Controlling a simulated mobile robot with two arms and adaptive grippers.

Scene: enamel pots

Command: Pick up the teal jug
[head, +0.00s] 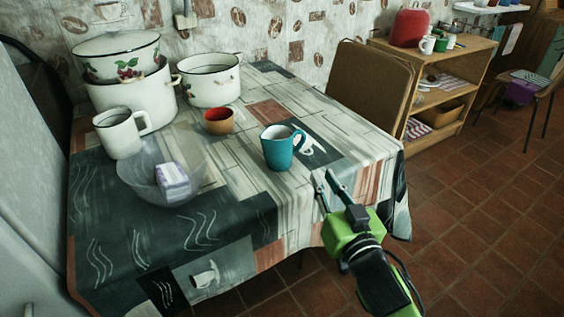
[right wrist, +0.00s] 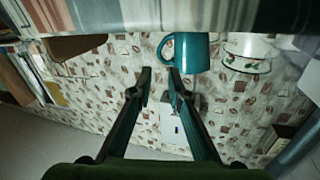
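The teal jug (head: 279,150) stands upright on the table, right of the middle of the cloth, with a light inside. Its handle is on its right in the head view. My right gripper (head: 329,183) is at the table's near right edge, to the right of and nearer than the jug, apart from it. Its two fingers are spread with nothing between them. In the right wrist view, which is upside down, the jug (right wrist: 194,52) shows beyond the fingertips (right wrist: 161,80), a little to their right. My left gripper is not in view.
A red-orange bowl (head: 219,121), a white mug (head: 119,133), a clear bowl (head: 140,180) with a wrapped block (head: 173,181), and white enamel pots (head: 211,84) stand left of the jug. A chair (head: 370,85) stands behind the table. The near right cloth is clear.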

